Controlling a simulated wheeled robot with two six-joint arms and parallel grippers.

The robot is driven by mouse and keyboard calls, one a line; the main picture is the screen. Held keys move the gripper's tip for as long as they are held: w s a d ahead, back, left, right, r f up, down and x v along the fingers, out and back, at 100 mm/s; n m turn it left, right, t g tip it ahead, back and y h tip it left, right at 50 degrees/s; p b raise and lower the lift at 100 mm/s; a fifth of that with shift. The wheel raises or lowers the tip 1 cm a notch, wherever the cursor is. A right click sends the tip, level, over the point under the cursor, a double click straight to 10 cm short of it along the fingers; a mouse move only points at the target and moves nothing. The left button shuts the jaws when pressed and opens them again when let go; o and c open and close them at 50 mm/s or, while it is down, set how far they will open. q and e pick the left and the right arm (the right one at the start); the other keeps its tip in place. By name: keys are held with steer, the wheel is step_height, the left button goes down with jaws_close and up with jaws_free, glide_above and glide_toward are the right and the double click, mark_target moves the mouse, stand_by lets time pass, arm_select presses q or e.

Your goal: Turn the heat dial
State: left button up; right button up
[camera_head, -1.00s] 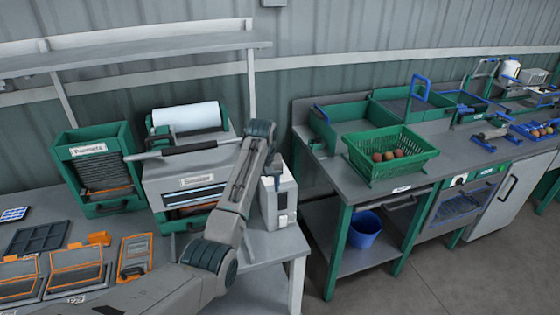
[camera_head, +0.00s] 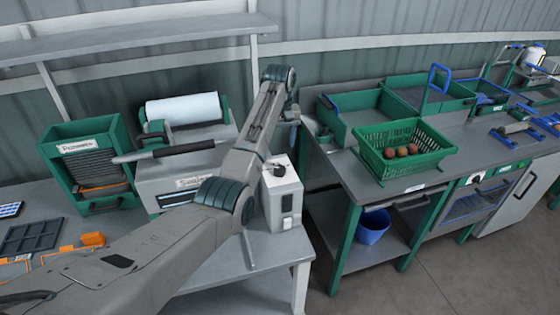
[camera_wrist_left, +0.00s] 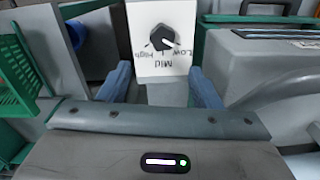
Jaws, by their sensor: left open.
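The heat dial (camera_wrist_left: 163,38) is a black knob on the white face of a small control box (camera_wrist_left: 145,62), marked Low, Mid and High; the labels appear upside down in the left wrist view. Which mark it points to is unclear. In the head view the dial (camera_head: 275,168) sits on top of the pale box (camera_head: 284,200) at the table's right end. My left gripper (camera_wrist_left: 162,86) is open, its two blue fingers apart with the dial beyond and between them, not touching it. In the head view my left gripper (camera_head: 293,133) hangs above and behind the box, partly hidden by my arm.
The sealer (camera_head: 180,172) with a film roll and a long handle (camera_head: 185,149) stands left of the box, close to my arm. A gap separates the two tables.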

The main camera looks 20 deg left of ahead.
arm_select(q)
steer(key=p, duration=0.3)
glide_above(279, 168)
steer(key=f, duration=0.4)
steer(key=shift+s+d+f, duration=0.15)
steer(key=shift+s+f, duration=0.05)
steer(key=shift+f, duration=0.15)
steer(key=f, duration=0.3)
steer(key=shift+w+p, duration=0.25)
steer(key=shift+p, duration=0.05)
steer(key=shift+f, duration=0.9)
steer(key=shift+c, duration=0.5)
steer(key=c, duration=0.9)
arm_select(e)
steer(key=s+r, duration=0.2)
steer(key=r, duration=0.2)
steer(key=shift+s+d+r, duration=0.1)
steer(key=shift+s+d, duration=0.1)
steer(key=shift+s, duration=0.2)
